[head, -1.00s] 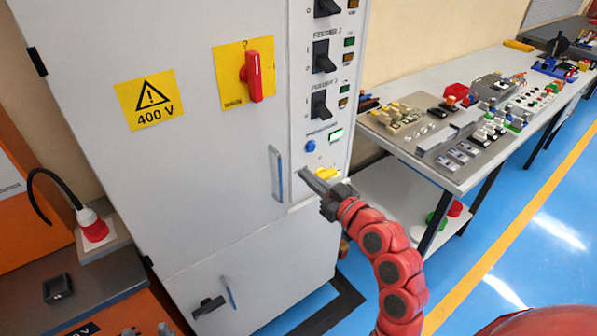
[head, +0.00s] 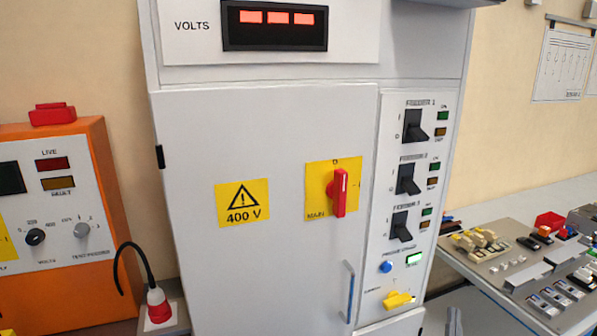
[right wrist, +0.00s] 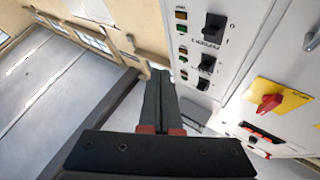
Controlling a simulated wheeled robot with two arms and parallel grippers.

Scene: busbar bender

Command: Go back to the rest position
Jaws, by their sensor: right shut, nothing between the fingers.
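My right gripper (right wrist: 160,78) shows in the right wrist view with its two dark fingers together and nothing between them. In the head view only a small tip of the right gripper (head: 454,322) shows at the bottom edge, below and right of the yellow handle (head: 398,299). The grey cabinet (head: 270,135) stands in the middle of the head view. Its red main switch (head: 339,192) has an upright handle, and its door handle (head: 349,291) is to the lower right. My left gripper is not in view.
An orange test box (head: 60,185) and a red plug (head: 158,305) stand at the left. A workbench (head: 482,272) with several small parts stands at the right. The feeder panel (head: 418,180) also shows in the right wrist view, right of the fingers.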

